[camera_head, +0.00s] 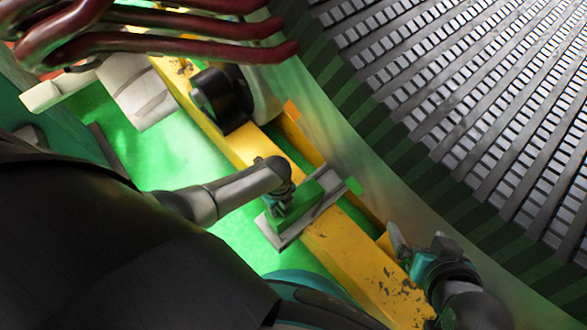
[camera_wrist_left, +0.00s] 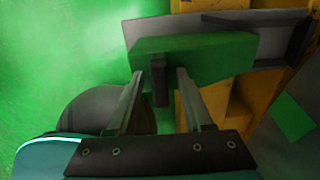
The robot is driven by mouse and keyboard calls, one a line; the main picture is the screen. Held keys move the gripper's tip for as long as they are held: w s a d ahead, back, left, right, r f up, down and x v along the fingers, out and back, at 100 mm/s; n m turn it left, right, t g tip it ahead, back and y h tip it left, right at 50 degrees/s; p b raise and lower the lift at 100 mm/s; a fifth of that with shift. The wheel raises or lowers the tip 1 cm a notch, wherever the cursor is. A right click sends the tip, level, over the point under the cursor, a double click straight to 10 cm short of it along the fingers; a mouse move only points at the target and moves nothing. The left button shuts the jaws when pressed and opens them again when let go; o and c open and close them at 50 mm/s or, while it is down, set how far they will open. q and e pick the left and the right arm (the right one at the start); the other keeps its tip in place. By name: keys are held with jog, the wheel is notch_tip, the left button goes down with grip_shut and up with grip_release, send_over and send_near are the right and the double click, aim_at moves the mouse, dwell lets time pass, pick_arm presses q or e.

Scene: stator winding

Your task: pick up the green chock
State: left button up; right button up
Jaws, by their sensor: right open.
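The green chock (camera_head: 309,194) sits on a grey metal plate (camera_head: 294,232) across the yellow beam. It also shows in the left wrist view (camera_wrist_left: 215,55), with a dark upright tab (camera_wrist_left: 158,82) on its near side. My left gripper (camera_head: 280,203) is at the chock. In the left wrist view its two fingers (camera_wrist_left: 159,76) are apart, one on each side of the tab, with visible gaps. My right gripper (camera_head: 402,248) is open and empty beside the beam, lower right of the chock. Part of the chock is hidden by my left gripper in the head view.
The yellow beam (camera_head: 345,250) runs diagonally over a green floor (camera_head: 165,155). A large slotted stator (camera_head: 470,90) curves along the right. A black cylindrical part (camera_head: 221,97) stands up the beam. Dark red cables (camera_head: 190,25) hang at the top left.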

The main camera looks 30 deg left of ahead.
pick_arm(q)
grip_shut()
dwell(0.4)
jog(key=shift+w+r, duration=0.1)
jog(key=shift+r, duration=0.05)
